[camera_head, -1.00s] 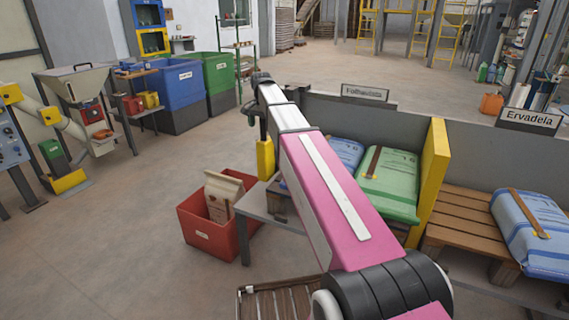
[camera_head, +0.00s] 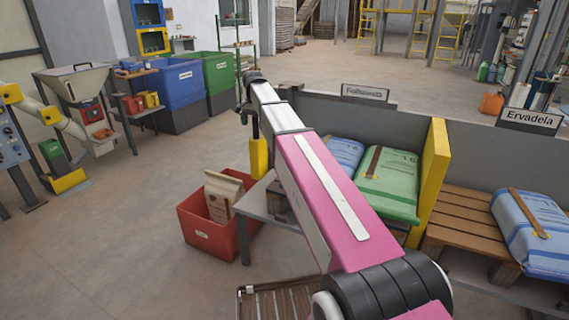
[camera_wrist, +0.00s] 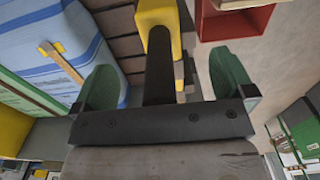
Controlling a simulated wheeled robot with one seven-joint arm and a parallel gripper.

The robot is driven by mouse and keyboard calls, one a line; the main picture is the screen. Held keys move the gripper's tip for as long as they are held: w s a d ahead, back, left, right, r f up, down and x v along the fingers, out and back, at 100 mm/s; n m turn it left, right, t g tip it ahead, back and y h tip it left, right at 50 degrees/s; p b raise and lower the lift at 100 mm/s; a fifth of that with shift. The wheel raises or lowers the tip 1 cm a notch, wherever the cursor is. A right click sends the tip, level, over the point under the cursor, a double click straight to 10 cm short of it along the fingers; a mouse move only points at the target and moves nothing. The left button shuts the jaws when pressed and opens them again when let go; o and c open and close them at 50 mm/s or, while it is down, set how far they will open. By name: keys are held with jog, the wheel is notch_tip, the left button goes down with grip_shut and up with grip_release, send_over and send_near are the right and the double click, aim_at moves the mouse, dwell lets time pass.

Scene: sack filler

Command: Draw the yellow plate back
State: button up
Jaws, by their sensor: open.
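An upright yellow plate (camera_head: 434,183) stands to the right of the green sack (camera_head: 388,182) in the head view. My gripper (camera_head: 251,111) is far left of it, at the end of my outstretched arm. In the wrist view my gripper (camera_wrist: 164,82) has its two green fingers wide apart. A dark bar (camera_wrist: 158,65) ending in a yellow piece (camera_wrist: 159,16) shows between them, with gaps to both fingers. The yellow piece also shows below my gripper in the head view (camera_head: 259,158). I cannot tell how the bar is attached.
A red bin (camera_head: 240,241) holding a paper bag (camera_head: 221,197) stands on the floor at left. A blue sack (camera_head: 346,153) lies behind my arm. Another blue sack (camera_head: 533,232) lies on a wooden pallet (camera_head: 462,212) at right. A grey wall (camera_head: 425,115) runs behind them.

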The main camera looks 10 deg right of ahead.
jog(key=shift+r, duration=4.1)
jog(key=shift+s, duration=0.1)
